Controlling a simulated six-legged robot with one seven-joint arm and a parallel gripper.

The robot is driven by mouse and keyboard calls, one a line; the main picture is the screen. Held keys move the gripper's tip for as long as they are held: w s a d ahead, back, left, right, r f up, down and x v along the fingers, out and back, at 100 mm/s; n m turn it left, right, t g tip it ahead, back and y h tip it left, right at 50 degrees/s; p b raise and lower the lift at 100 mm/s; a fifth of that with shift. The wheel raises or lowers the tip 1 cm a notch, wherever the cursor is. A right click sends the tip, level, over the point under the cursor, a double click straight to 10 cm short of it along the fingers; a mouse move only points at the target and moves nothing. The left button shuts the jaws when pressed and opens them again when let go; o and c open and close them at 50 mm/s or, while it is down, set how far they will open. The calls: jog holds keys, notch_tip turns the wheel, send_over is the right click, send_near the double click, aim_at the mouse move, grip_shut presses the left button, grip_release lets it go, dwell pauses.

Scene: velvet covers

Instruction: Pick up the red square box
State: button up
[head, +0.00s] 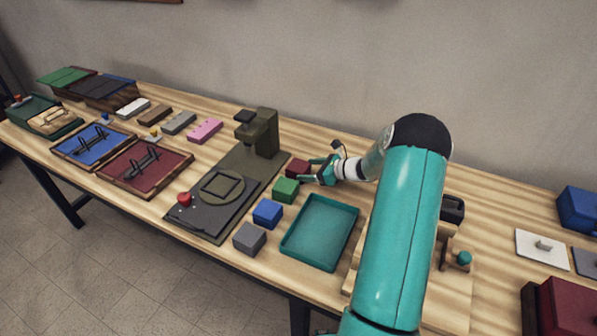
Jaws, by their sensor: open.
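The red square box (297,168) is a small dark red cube on the wooden table, at the back of a row of cubes. My gripper (312,171) is at its right side, with the teal fingers close to or around it. I cannot tell whether they touch it. The gripper is open, and its fingers hide part of the box.
A green cube (285,190), a blue cube (268,213) and a grey cube (249,238) stand in front of the red box. A teal tray (344,232) lies to their right. A dark press-like machine (262,135) stands to the left. My arm covers the table's right middle.

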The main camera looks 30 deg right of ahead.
aim_at(298, 170)
jog(key=x, duration=0.4)
jog(key=shift+w+a, duration=0.25)
jog(key=shift+a, duration=0.05)
jog(key=c, duration=0.8)
